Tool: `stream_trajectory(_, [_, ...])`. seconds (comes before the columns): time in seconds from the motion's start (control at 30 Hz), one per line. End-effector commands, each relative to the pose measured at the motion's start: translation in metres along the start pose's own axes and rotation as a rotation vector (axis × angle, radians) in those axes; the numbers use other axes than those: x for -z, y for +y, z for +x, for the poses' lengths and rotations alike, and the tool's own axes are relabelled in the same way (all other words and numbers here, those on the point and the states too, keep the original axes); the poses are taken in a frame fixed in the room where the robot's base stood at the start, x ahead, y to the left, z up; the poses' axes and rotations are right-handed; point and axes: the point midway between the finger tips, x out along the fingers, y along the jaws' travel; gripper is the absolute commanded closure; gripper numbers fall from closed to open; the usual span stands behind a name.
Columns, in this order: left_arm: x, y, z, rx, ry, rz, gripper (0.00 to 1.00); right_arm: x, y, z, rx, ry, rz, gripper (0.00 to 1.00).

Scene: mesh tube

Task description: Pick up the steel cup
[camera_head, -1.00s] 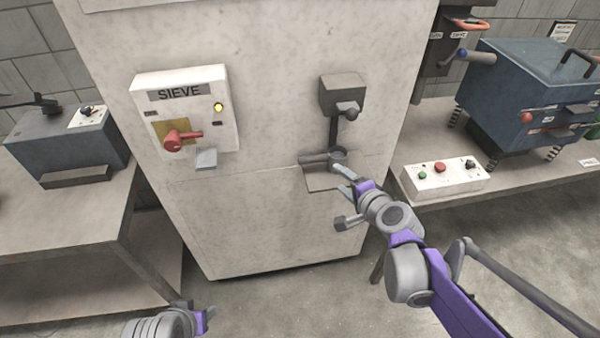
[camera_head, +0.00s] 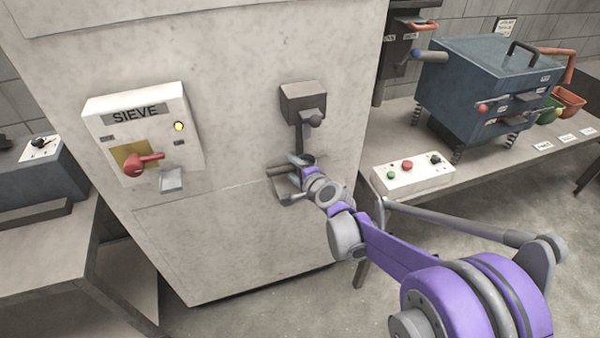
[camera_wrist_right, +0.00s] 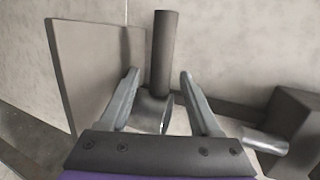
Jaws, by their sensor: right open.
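The steel cup (camera_head: 306,158) is a small grey shape under the dark spout on the front of the sieve cabinet, partly hidden by my right gripper in the head view. In the right wrist view the shiny cup (camera_wrist_right: 153,109) shows between the two fingers, near the end of a dark pipe. My right gripper (camera_head: 292,180) is open, with its fingers (camera_wrist_right: 158,95) on either side of the cup. I cannot tell whether they touch it. My left gripper is not in view.
The sieve control box (camera_head: 142,135) with a red handle is on the cabinet at left. A dark box (camera_head: 303,102) with a knob is above the cup. A white button panel (camera_head: 413,173) and a blue machine (camera_head: 480,85) stand on the right table.

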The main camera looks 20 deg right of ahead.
Motion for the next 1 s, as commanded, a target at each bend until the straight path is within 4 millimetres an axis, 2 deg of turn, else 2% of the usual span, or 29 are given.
stream_trajectory(0.1, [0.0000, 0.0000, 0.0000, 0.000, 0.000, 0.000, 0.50, -0.0002, 0.0000, 0.0077, 0.000, 0.000, -0.001, 0.36])
stream_trajectory(0.3, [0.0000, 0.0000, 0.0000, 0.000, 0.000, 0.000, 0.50, 0.0000, 0.0000, 0.0080, 0.000, 0.000, -0.001, 0.36])
stream_trajectory(0.37, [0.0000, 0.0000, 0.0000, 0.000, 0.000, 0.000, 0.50, 0.0000, 0.0000, 0.0079, 0.000, 0.000, -0.001, 0.45])
stream_trajectory(0.67, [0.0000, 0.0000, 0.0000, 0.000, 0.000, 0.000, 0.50, 0.0001, 0.0000, 0.0076, 0.000, 0.000, -0.001, 0.99])
stream_trajectory(1.0, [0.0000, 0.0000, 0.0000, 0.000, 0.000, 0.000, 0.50, 0.0002, -0.0001, 0.0076, 0.000, 0.001, 0.000, 1.00])
